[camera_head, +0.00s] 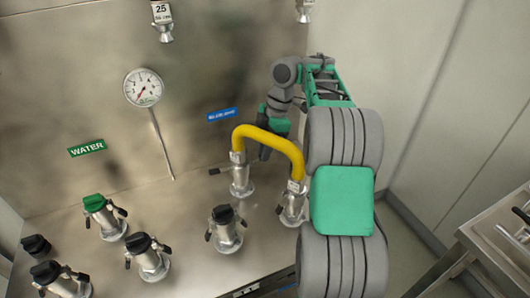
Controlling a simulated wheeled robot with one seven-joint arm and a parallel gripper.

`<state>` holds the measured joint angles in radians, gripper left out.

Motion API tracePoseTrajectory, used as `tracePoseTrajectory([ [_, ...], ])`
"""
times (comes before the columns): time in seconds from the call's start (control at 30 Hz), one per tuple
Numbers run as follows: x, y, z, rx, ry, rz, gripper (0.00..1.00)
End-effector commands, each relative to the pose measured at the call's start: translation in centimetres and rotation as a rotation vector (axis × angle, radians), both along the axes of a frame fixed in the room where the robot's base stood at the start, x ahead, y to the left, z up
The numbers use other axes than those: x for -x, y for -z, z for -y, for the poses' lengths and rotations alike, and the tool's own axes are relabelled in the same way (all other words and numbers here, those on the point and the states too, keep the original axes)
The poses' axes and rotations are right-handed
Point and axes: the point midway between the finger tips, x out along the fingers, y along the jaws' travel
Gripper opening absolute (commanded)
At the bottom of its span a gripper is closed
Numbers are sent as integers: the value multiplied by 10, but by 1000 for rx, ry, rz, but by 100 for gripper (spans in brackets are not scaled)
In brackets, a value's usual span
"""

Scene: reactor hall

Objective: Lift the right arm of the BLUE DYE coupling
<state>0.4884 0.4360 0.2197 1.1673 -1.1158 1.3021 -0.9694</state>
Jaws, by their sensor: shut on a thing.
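The blue label (222,115) on the steel back wall is too small to read fully. Below it stands the BLUE DYE coupling (241,181), a silver fitting with one end of a yellow bent pipe (268,138) on top. Its left arm (217,171) is dark and sticks out about level. My gripper (265,153) is at the coupling's right side, partly hidden behind the yellow pipe. It is shut, seemingly on the coupling's right arm, which is hidden by the fingers and pipe.
The pipe's other end sits on a second coupling (292,205), close to my arm. A gauge (143,88) hangs on the wall. A metal cart (490,240) is at right.

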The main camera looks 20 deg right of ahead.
Motion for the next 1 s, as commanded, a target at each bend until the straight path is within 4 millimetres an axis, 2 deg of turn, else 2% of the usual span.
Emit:
tracePoseTrajectory([
  [0.03, 0, -2, 0, 1, 0, 2, 0],
  [0.07, 0, -2, 0, 1, 0, 2, 20],
  [0.3, 0, -1, 0, 0, 0, 2, 40],
  [0.57, 0, -3, 1, 0, 0, 2, 40],
  [0.67, -1, -17, 3, 0, -1, 3, 40],
  [0.9, 0, -65, 16, 0, 0, 2, 40],
  [1.0, 0, -75, 19, 0, 1, 2, 40],
])
